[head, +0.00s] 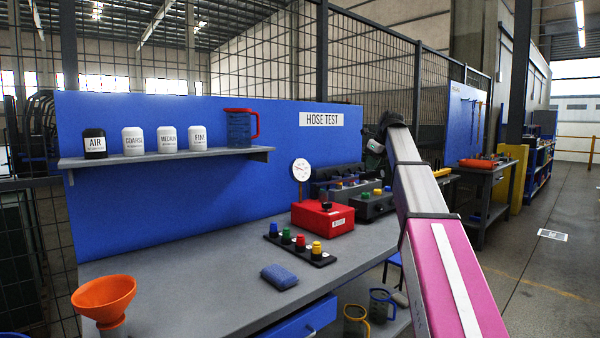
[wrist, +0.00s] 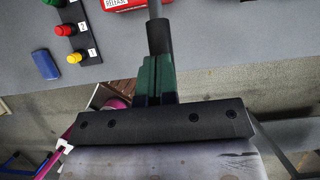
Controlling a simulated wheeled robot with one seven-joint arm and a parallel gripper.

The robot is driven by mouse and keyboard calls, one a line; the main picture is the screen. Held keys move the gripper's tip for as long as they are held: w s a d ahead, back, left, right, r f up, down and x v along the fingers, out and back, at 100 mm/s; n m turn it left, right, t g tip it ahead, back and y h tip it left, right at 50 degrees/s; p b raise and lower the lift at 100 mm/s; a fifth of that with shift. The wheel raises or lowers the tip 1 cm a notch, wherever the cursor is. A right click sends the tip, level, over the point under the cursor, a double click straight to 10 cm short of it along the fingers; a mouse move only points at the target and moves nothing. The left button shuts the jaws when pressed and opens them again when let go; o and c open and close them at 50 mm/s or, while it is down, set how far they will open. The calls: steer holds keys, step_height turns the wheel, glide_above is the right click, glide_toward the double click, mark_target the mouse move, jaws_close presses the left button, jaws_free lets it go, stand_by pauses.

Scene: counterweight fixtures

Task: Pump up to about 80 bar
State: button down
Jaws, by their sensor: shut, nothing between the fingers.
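The red pump box (head: 322,217) stands on the grey bench with a black knob on top. Its corner and RELEASE label show in the wrist view (wrist: 122,4). The round white gauge (head: 301,170) stands behind it; its reading is too small to make out. The bar's far end is out of view.
An orange funnel (head: 104,296) is at front left. Valve blocks (head: 372,205) stand behind. Mugs (head: 356,319) are below the bench; the front bench top is mostly clear.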

mark_target(371, 173)
steer(key=shift+f, duration=0.1)
stand_by(0.3)
steer(key=shift+f, duration=1.9)
steer(key=shift+r, duration=2)
steer(key=shift+w+d, duration=0.1)
